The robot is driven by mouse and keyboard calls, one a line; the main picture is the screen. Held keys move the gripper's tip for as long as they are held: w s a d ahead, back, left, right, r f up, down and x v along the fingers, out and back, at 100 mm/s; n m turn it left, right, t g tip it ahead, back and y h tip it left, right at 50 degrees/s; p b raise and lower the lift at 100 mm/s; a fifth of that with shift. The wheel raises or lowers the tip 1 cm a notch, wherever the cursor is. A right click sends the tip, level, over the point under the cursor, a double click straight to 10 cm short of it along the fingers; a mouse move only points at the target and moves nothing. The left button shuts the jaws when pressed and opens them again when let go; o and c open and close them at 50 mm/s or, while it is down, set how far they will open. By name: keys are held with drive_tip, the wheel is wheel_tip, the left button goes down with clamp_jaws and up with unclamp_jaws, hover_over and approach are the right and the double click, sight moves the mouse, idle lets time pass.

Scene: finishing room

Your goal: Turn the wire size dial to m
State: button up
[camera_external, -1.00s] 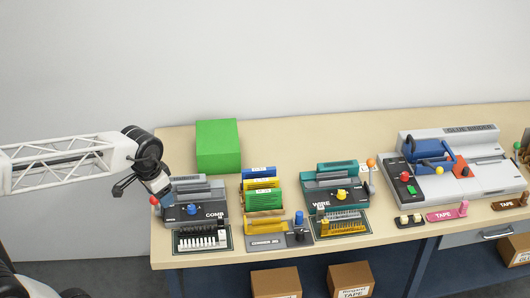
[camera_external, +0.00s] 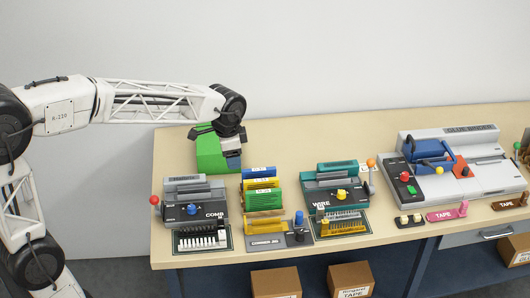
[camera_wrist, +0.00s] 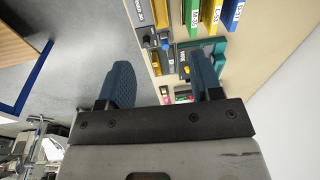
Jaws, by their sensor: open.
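The wire machine (camera_external: 318,190) is teal and dark grey, marked WIRE, and stands on the bench right of the colored holders. A yellow dial (camera_external: 341,195) sits on its front face; its setting is too small to read. My gripper (camera_external: 232,160) is in front of the green box, up and to the left of the wire machine and apart from it. In the wrist view my gripper (camera_wrist: 163,85) shows two blue-grey fingers spread apart with nothing held between them. Part of a teal machine (camera_wrist: 213,47) shows beyond the right finger.
A comb machine (camera_external: 188,208) with a blue dial stands at the left, with a red ball at its side. Colored holders (camera_external: 263,200) and a corner tool (camera_external: 280,240) lie between the machines. A green box (camera_external: 209,156) stands behind. A large glue machine (camera_external: 460,170) is at right.

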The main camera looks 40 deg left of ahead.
drive_tip(key=w+d+f+m, duration=0.3)
drive_tip(key=w+d, duration=0.1)
drive_tip(key=w, duration=0.5)
drive_tip(key=w+d+f+m, duration=0.2)
drive_tip(key=w+d+f, duration=0.25)
drive_tip(key=w, duration=0.55)
drive_tip(key=m+g, duration=0.1)
drive_tip(key=m, duration=0.5)
hover_over(342, 192)
wheel_tip(342, 192, down, 12)
drive_tip(key=shift+s+a+f, duration=0.1)
drive_tip(key=shift+s, duration=0.05)
drive_tip(key=shift+f, duration=0.15)
drive_tip(key=shift+f, duration=0.15)
drive_tip(key=shift+f, duration=3.8)
